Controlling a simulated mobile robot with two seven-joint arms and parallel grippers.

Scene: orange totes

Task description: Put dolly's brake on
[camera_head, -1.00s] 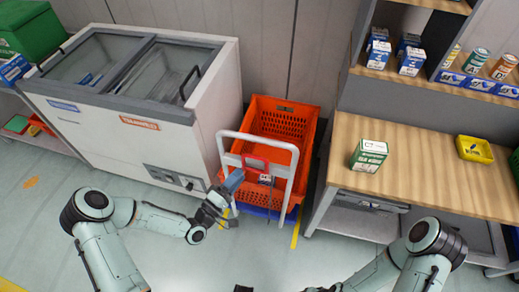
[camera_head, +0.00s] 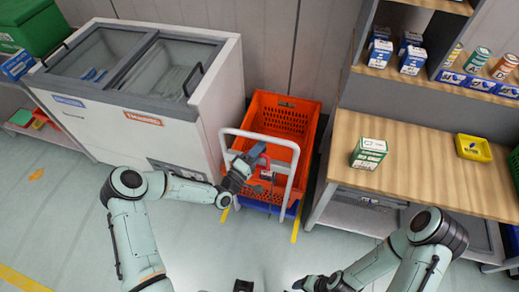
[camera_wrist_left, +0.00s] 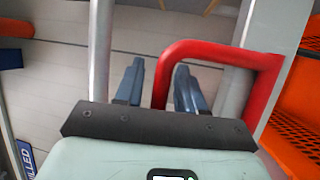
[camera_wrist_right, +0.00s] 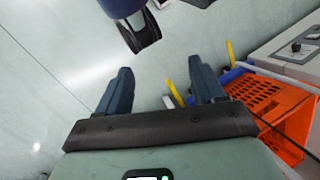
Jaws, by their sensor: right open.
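The dolly has a pale tubular push handle (camera_head: 294,168) and a blue base (camera_head: 262,207) under an orange tote (camera_head: 285,118). A red bent brake lever (camera_head: 262,161) is on the handle; it shows large in the left wrist view (camera_wrist_left: 225,52). My left gripper (camera_head: 255,156) is at the handle. In the left wrist view its fingers (camera_wrist_left: 158,75) are apart, with one leg of the red lever between them, close to the right finger and with a gap at the left one. My right gripper (camera_wrist_right: 160,85) is open and empty over the floor, away from the dolly.
A chest freezer (camera_head: 210,95) stands close to the left of the dolly. A wooden workbench (camera_head: 420,165) with a green box (camera_head: 368,153) stands to the right. The floor (camera_head: 235,255) in front is clear.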

